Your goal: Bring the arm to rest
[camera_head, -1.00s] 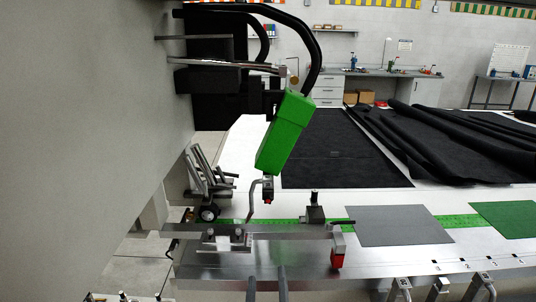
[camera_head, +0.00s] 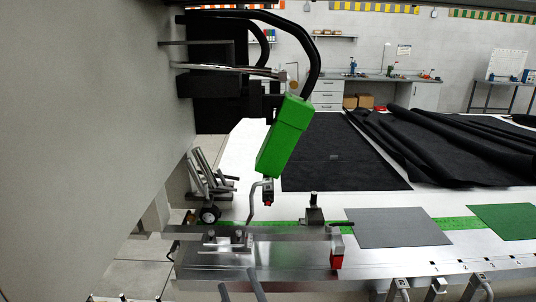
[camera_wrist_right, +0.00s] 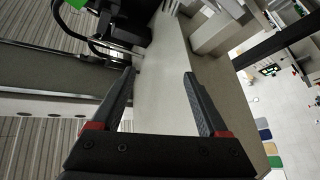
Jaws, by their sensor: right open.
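My right gripper (camera_head: 238,283) shows at the bottom edge of the head view as two dark finger tips, spread apart with nothing between them. Most of my right arm is out of sight. My left gripper is in neither view.
A grey sheet (camera_head: 398,228) and black fabric (camera_head: 430,145) lie on the table.

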